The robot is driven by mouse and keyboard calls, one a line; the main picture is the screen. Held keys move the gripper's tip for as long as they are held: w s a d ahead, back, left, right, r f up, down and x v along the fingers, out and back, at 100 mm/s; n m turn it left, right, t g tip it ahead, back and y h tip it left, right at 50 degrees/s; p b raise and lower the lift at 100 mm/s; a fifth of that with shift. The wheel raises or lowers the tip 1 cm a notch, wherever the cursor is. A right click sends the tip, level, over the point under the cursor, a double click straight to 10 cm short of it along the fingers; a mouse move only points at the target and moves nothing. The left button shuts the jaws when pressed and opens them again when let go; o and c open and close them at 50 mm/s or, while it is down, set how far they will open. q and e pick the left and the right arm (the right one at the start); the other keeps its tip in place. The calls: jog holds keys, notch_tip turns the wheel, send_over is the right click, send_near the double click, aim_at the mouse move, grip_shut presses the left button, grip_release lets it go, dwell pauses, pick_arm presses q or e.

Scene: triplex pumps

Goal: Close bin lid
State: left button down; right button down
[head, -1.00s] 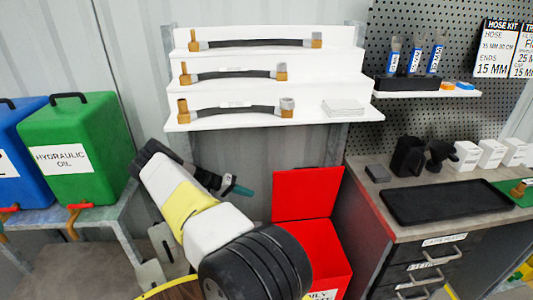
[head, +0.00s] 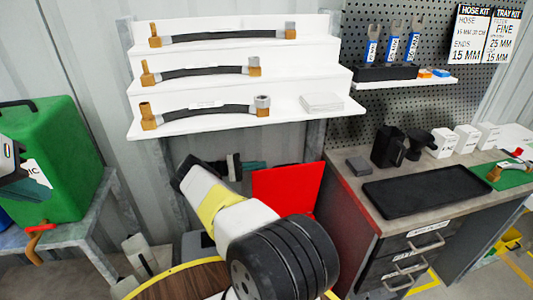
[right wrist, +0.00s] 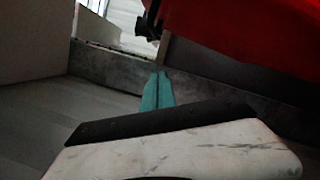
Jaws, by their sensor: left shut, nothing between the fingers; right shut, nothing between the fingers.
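The red bin lid (head: 287,188) stands raised against the wall side in the head view. The bin's body is hidden behind my right arm. My right gripper (head: 254,166) shows as a small teal tip beyond the arm, left of the lid. In the right wrist view its teal fingers (right wrist: 157,91) are together and empty. A large red surface (right wrist: 240,35) fills that view's upper right, apart from the fingers in the picture; I cannot tell which bin part it is. My left gripper (head: 12,165) is shut and partly visible at the left edge, in front of a green can.
The green oil can (head: 62,150) stands on a metal bench at left. White hose shelves (head: 215,130) are above the bin. The workbench (head: 345,180) with a black tray (head: 425,190) borders it on the right. A round wooden top (head: 180,280) is at the bottom.

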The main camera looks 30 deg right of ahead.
jog(key=s+d+r, duration=0.3)
jog(key=s+d, duration=0.3)
jog(key=s, duration=0.1)
jog(key=shift+s+d, duration=0.25)
jog(key=shift+s, duration=0.15)
dwell(0.3)
